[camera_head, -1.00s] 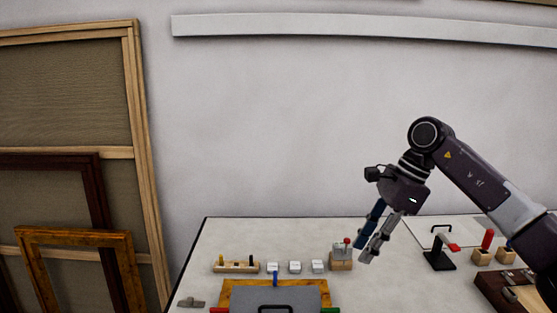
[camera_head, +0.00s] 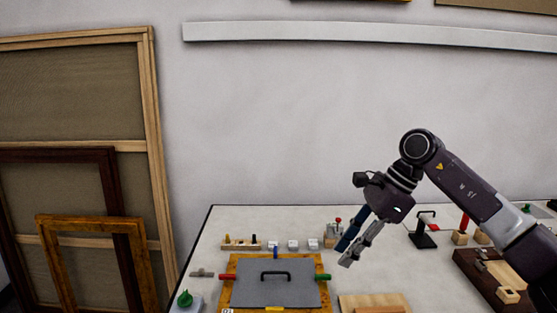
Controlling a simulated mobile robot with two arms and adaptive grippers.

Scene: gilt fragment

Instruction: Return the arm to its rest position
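My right gripper (camera_head: 348,246) hangs over the table (camera_head: 205,240), its arm coming in from the right. Its two fingers point down and to the left with a narrow gap between their tips, and I see nothing between them. In the picture the tips lie just right of a small wooden block with a red-topped tool (camera_head: 331,240); I cannot tell how high above the table they are. My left gripper is not in view.
A grey plate with a black handle (camera_head: 278,291) lies on a gilt frame at the front. Several small white blocks (camera_head: 293,245) stand behind it. A black stand (camera_head: 423,238) and a dark wooden tray (camera_head: 467,264) are to the right. Empty frames (camera_head: 95,222) lean at left.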

